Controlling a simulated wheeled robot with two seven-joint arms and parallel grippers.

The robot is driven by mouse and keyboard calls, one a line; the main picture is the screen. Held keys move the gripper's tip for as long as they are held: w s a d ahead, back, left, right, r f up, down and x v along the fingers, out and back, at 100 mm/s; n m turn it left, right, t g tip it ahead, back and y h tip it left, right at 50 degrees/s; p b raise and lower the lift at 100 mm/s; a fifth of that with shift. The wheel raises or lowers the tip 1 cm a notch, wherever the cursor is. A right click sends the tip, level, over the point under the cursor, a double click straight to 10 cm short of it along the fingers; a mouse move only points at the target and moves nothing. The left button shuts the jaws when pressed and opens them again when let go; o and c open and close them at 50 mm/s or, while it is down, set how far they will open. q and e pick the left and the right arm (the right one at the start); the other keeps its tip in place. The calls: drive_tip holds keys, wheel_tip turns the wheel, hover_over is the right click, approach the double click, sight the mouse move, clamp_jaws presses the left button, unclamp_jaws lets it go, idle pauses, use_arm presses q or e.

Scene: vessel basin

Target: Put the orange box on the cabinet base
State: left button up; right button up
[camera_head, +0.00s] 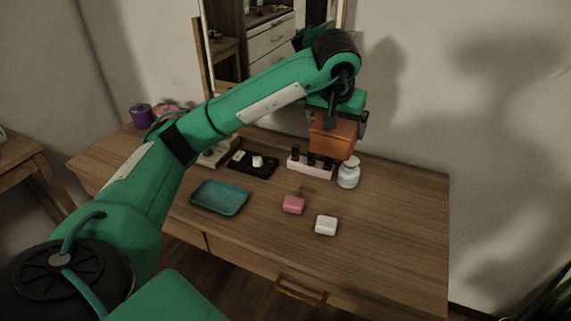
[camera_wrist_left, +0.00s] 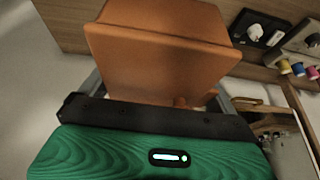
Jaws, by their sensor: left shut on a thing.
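The orange box (camera_head: 332,140) is held in the air by my left gripper (camera_head: 337,117), above the back right of the wooden dresser top (camera_head: 400,210). The box also fills the upper middle of the left wrist view (camera_wrist_left: 160,55), between the fingers. My left gripper is shut on the box from above. I cannot tell for sure which piece is the cabinet base; the wooden dresser has drawers and a handle at its front. My right gripper is in neither view.
A white jar (camera_head: 348,174) and a pink holder (camera_head: 309,167) with dark bottles stand just below the box. A black tray (camera_head: 252,164), teal tray (camera_head: 219,198), pink box (camera_head: 293,205) and white box (camera_head: 326,225) lie nearby. The dresser's right side is clear. A mirror stands behind.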

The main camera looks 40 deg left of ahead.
use_arm(q)
wheel_tip(320, 180, down, 16)
drive_tip(key=shift+f+b, duration=0.2)
drive_tip(key=shift+b, duration=0.1)
drive_tip(key=shift+f, duration=1.75)
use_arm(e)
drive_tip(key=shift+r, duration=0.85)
use_arm(q)
drive_tip(key=shift+f, duration=0.15)
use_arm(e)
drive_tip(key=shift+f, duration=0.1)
use_arm(q)
drive_tip(key=o, duration=0.7)
drive_tip(key=shift+c, duration=0.2)
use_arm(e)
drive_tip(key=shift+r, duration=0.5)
